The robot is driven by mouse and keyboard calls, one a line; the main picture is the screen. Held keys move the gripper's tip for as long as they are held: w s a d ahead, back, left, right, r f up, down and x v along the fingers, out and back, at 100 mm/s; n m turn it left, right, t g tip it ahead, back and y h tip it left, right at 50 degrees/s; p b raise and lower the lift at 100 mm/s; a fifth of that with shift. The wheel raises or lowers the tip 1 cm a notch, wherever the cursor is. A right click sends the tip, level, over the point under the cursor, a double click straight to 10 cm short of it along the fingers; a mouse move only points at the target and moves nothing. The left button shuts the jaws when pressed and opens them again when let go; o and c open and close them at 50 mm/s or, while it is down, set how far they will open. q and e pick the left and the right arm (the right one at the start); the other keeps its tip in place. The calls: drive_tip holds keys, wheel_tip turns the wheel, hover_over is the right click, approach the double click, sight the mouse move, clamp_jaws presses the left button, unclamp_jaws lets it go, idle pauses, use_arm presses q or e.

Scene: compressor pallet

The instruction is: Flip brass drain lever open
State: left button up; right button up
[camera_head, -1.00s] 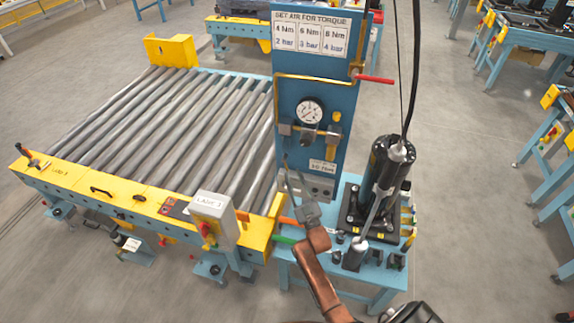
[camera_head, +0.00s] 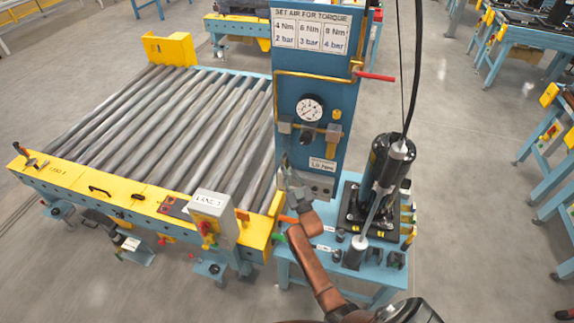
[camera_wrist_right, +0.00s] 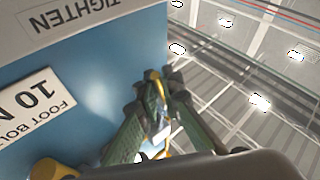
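In the head view, the blue panel (camera_head: 330,75) carries a round pressure gauge (camera_head: 310,108) with brass fittings (camera_head: 307,136) under it. I cannot tell for sure which brass part is the drain lever. My right gripper (camera_head: 290,170) is close to the panel's front face, below and left of the gauge. In the right wrist view, its green-padded fingers (camera_wrist_right: 155,95) are beside the panel, apart, with a yellow strip showing in the gap. I cannot tell whether they touch it. My left gripper is not in view.
A roller conveyor (camera_head: 165,125) with yellow ends is left of the panel. A grey switch box (camera_head: 213,215) stands at its near corner. A black cylinder tool (camera_head: 386,165) stands on the blue table at right. A red-handled lever (camera_head: 375,77) sticks out at the panel's right edge.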

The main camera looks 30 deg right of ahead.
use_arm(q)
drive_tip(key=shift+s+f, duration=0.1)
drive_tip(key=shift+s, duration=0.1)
use_arm(e)
clamp_jaws()
use_arm(q)
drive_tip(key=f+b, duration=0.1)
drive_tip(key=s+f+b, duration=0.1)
drive_tip(key=b, duration=0.1)
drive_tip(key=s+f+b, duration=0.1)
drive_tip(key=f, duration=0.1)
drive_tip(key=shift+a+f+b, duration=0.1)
drive_tip(key=shift+b, duration=0.2)
use_arm(e)
drive_tip(key=m+h, duration=0.2)
drive_tip(key=m+t, duration=0.1)
drive_tip(key=m, duration=0.1)
drive_tip(key=shift+w+a+f+h, duration=0.1)
drive_tip(key=shift+w+a+h, duration=0.3)
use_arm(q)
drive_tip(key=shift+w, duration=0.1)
use_arm(e)
drive_tip(key=o, duration=0.6)
unclamp_jaws()
